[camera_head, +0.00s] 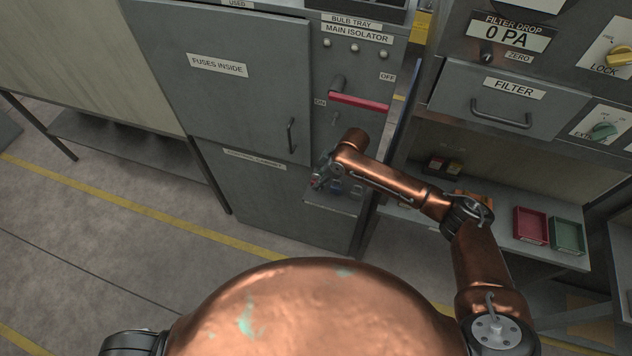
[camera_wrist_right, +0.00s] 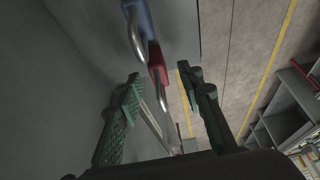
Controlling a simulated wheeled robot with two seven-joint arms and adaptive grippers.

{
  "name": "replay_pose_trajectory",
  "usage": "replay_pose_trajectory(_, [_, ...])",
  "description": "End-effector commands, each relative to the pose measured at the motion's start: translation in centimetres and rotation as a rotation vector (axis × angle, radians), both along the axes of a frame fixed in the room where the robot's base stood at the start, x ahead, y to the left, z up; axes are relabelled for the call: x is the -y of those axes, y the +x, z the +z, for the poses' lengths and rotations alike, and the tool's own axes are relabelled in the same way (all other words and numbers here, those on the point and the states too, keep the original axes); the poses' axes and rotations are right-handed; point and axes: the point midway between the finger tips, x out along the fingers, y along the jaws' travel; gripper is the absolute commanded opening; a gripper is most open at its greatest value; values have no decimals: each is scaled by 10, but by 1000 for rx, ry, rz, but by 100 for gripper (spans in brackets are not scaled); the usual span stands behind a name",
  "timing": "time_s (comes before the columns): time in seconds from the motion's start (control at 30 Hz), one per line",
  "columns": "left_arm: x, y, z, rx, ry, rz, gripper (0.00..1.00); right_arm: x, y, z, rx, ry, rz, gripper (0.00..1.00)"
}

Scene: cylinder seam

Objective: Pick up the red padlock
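The red padlock (camera_wrist_right: 157,62) shows in the right wrist view with its metal shackle toward my gripper. My right gripper (camera_wrist_right: 162,76) is open, its two green fingers apart on either side of the shackle side of the padlock. I cannot tell whether a finger touches it. In the head view my right gripper (camera_head: 321,174) is at the small shelf low on the grey cabinet, and it partly hides the red padlock (camera_head: 315,182). A blue padlock (camera_wrist_right: 138,22) lies just beyond the red one. My left gripper is not in view.
The cabinet (camera_head: 245,85) has a fuse door with a handle (camera_head: 291,135) and a red isolator lever (camera_head: 359,102) above the shelf. A red tray (camera_head: 530,225) and a green tray (camera_head: 567,235) stand on the bench at right. The floor (camera_head: 120,240) at left is clear.

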Motion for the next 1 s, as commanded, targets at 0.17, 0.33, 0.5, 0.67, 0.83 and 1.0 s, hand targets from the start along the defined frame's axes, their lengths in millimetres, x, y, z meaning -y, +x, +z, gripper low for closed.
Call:
replay_pose_trajectory(0.17, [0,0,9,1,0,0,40,-10,4,-19,0,0,0,35])
replay_pose_trajectory(0.33, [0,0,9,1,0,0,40,-13,5,-27,2,1,1,35])
replay_pose_trajectory(0.5, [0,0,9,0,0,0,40,-13,5,-27,2,1,1,33])
replay_pose_trajectory(0.67, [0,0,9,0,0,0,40,-12,5,-26,2,1,1,22])
replay_pose_trajectory(0.83, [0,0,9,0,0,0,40,-12,5,-26,2,1,1,11])
replay_pose_trajectory(1.0, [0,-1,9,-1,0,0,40,-12,5,-26,2,1,1,0])
